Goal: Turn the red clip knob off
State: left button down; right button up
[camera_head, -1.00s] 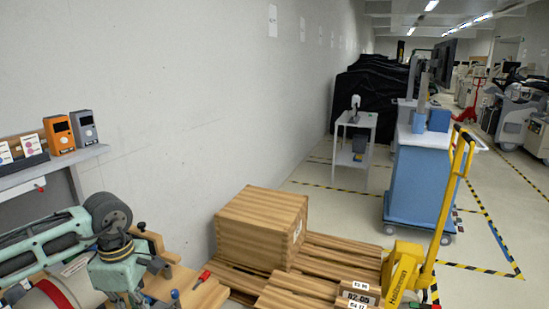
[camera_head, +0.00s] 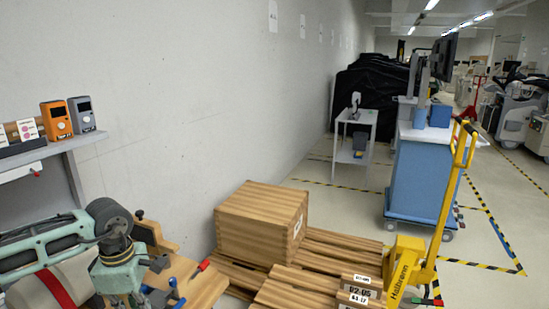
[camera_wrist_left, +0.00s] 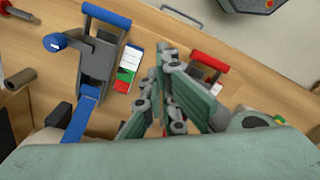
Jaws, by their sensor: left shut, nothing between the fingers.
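A clip with a red bar handle (camera_wrist_left: 208,61) sits on the wooden bench in the left wrist view, right of my left gripper (camera_wrist_left: 163,70). The gripper's fingers are together and empty, and they hide part of the red clip. I cannot make out its knob. The red handle also shows in the head view (camera_head: 203,265), to the right of my left gripper. A similar clip with a blue handle (camera_wrist_left: 106,16) and a blue round knob (camera_wrist_left: 55,42) stands left of the gripper. My right gripper is out of view.
A label card with red and green patches (camera_wrist_left: 126,72) lies between the clips. A wooden box (camera_head: 255,228) on a pallet (camera_head: 345,252) stands beyond the bench, with a yellow pallet jack (camera_head: 410,265) at its right. A wall shelf (camera_head: 50,150) is at left.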

pick_arm(q)
jog(key=shift+s+f, duration=0.25)
jog(key=shift+f, duration=0.05)
jog(key=shift+s+a+f, duration=0.1)
jog(key=shift+s+f, duration=0.1)
dwell(0.5)
jog(key=shift+s+f+b, duration=0.1)
jog(key=shift+s+b, duration=0.3)
jog(key=shift+s, duration=0.15)
jog(key=shift+a+r, duration=0.1)
jog(key=shift+r, duration=0.1)
dwell(0.7)
jog(key=shift+s+d, duration=0.25)
jog(key=shift+d, duration=0.05)
notch_tip(320, 180, up, 6)
jog(key=p, duration=0.3)
jog(key=shift+d, duration=0.15)
jog(key=shift+r, duration=0.1)
